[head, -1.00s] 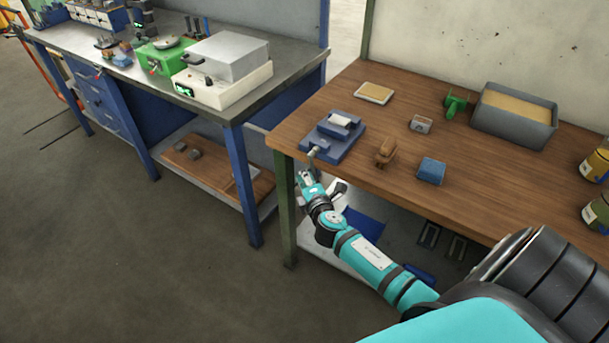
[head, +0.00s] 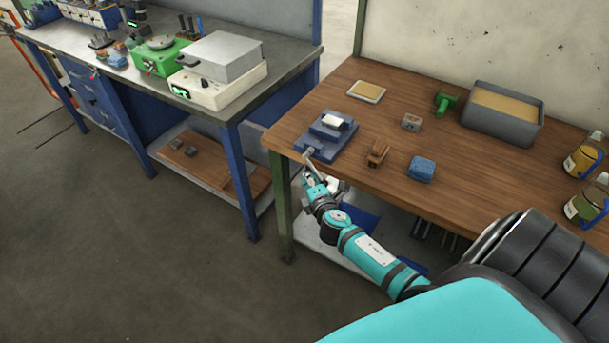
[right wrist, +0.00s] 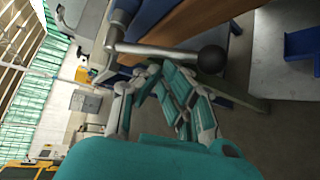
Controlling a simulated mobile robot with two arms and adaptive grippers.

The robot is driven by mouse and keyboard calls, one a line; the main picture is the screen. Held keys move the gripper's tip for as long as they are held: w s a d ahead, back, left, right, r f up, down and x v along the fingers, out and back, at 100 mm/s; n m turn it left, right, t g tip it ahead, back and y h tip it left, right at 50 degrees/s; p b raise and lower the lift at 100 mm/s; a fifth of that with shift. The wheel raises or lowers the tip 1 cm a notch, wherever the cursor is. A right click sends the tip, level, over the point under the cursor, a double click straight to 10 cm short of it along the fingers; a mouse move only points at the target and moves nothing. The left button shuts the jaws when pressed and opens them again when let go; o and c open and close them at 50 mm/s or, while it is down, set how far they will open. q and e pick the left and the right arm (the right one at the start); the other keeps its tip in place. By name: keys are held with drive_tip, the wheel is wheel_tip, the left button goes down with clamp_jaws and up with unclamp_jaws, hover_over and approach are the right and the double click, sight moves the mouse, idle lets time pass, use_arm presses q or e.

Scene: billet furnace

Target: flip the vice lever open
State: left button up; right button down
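The blue vice (head: 331,136) with a pale block in its jaws sits at the near left corner of the wooden bench. Its lever (head: 309,153) is a short metal bar at the near left end. In the right wrist view the lever (right wrist: 160,49) is a grey bar with a black ball knob (right wrist: 212,59), lying across just beyond my fingertips. My right gripper (head: 311,176) is off the bench's front edge, just below the lever; its fingers also show in the right wrist view (right wrist: 161,74). I cannot tell contact or finger gap. My left gripper is out of view.
On the wooden bench (head: 480,172) are a brown clamp-like object (head: 377,152), a blue block (head: 421,169), a small grey block (head: 411,122), a green part (head: 444,102) and a grey bin (head: 497,133). A metal workbench (head: 205,110) stands left. Open floor lies before it.

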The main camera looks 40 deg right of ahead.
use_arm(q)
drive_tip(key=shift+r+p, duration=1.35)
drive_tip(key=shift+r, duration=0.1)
use_arm(e)
drive_tip(key=shift+s+d+r, duration=0.2)
drive_tip(key=shift+s+r, duration=0.15)
drive_tip(key=shift+r, duration=0.25)
drive_tip(key=shift+s+d+r, duration=0.25)
drive_tip(key=shift+s+r, duration=0.15)
drive_tip(key=shift+r, duration=0.25)
drive_tip(key=shift+s+d+r, duration=0.2)
drive_tip(key=shift+s+r, duration=0.15)
drive_tip(key=shift+r, duration=0.25)
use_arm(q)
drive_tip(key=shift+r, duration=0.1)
use_arm(e)
drive_tip(key=shift+r, duration=0.2)
